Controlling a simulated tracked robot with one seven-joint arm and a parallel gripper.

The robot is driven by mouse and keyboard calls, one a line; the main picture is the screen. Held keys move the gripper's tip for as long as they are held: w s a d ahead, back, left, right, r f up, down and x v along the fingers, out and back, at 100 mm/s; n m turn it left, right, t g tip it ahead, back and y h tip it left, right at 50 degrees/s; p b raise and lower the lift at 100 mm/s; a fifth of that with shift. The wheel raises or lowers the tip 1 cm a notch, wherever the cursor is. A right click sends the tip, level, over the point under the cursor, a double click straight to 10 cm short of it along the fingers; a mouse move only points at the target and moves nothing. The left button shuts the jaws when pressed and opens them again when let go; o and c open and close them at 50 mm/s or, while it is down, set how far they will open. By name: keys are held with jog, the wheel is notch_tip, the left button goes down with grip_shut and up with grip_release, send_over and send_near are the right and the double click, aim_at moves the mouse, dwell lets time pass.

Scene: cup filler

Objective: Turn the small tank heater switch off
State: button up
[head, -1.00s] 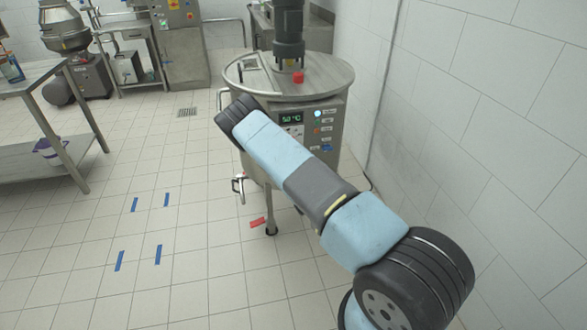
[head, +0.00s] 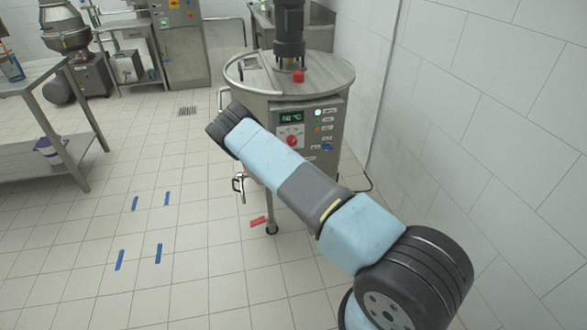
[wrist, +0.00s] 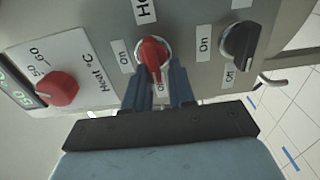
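In the wrist view a red switch (wrist: 152,52) sits on the steel panel under a partly cut-off label starting with H. Its pointer faces down toward my gripper, with "On" at its left and a partly hidden "O…" label below. My gripper's (wrist: 159,78) two dark blue fingers are apart, one on each side of the red pointer. Whether they touch it I cannot tell. In the head view the steel tank (head: 328,160) stands by the right wall, and my arm hides the gripper and the switch.
A black switch (wrist: 240,42) with its own On and Off labels is to the right. A red heat dial (wrist: 57,88) and green display (wrist: 14,92) are to the left. A steel table (head: 25,85) stands at far left, with open floor between.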

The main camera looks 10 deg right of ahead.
jog(key=o, duration=0.3)
jog(key=shift+d+r, duration=0.1)
jog(key=s, duration=1.3)
jog(key=shift+s, duration=0.4)
jog(key=shift+w, duration=0.1)
